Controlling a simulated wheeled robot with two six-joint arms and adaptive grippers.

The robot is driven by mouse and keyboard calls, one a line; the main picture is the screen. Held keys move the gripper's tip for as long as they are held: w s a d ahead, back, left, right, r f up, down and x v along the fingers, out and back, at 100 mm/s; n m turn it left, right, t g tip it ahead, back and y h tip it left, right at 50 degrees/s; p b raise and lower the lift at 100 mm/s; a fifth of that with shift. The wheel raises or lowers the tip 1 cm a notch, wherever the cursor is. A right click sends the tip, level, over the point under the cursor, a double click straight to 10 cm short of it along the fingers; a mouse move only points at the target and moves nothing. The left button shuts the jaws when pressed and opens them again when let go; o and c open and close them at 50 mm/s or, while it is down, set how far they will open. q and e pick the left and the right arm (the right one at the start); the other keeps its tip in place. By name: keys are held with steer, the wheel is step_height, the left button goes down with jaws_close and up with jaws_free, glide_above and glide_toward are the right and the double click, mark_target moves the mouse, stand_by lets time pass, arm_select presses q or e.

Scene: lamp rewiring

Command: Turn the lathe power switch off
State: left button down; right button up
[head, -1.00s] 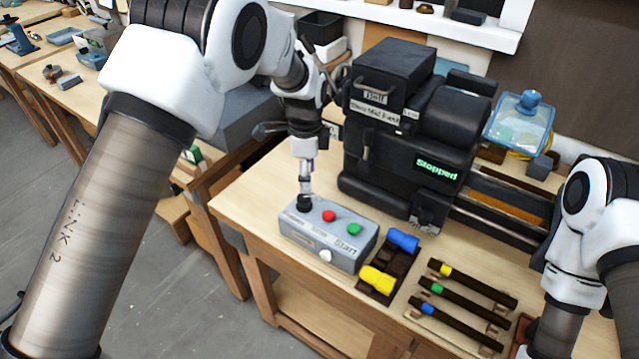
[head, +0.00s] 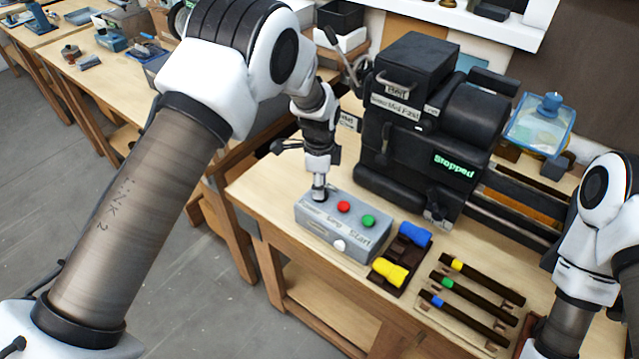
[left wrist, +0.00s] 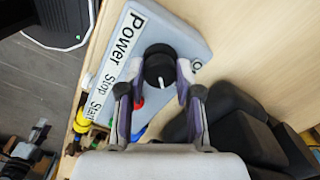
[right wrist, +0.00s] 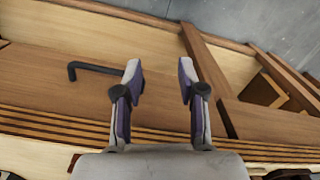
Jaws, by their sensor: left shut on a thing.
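The grey control box (head: 345,240) stands at the front left of the bench, with a red Stop button (head: 344,207), a green Start button (head: 368,221) and a white knob (head: 339,244). My left gripper (head: 319,188) points down over the end labelled Power. In the left wrist view, its fingers are shut on the black round power knob (left wrist: 159,69), one on each side. The lathe (head: 420,140) behind the box has a display (head: 455,166) reading "Stopped". My right gripper (right wrist: 160,80) is open and empty in the right wrist view; its fingers are outside the head view.
Yellow (head: 390,271) and blue (head: 415,235) pieces sit in a dark holder right of the box. Several dark rods with coloured bands (head: 470,298) lie further right. The bench's front left corner is clear.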

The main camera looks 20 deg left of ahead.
arm_select(q)
steer(key=shift+s+f+n, duration=0.1)
steer(key=shift+f+n, duration=0.05)
steer(key=shift+n, duration=0.15)
steer(key=n, duration=0.3)
steer(key=shift+s+n, duration=0.1)
steer(key=shift+n, duration=0.2)
steer(key=n, duration=0.4)
steer(key=shift+s+f, duration=0.1)
steer(key=n, duration=0.9)
steer(key=shift+d+n+b, duration=0.1)
steer(key=shift+n+b, duration=0.2)
steer(key=shift+n, duration=0.1)
steer(key=c, duration=0.8)
jaws_free()
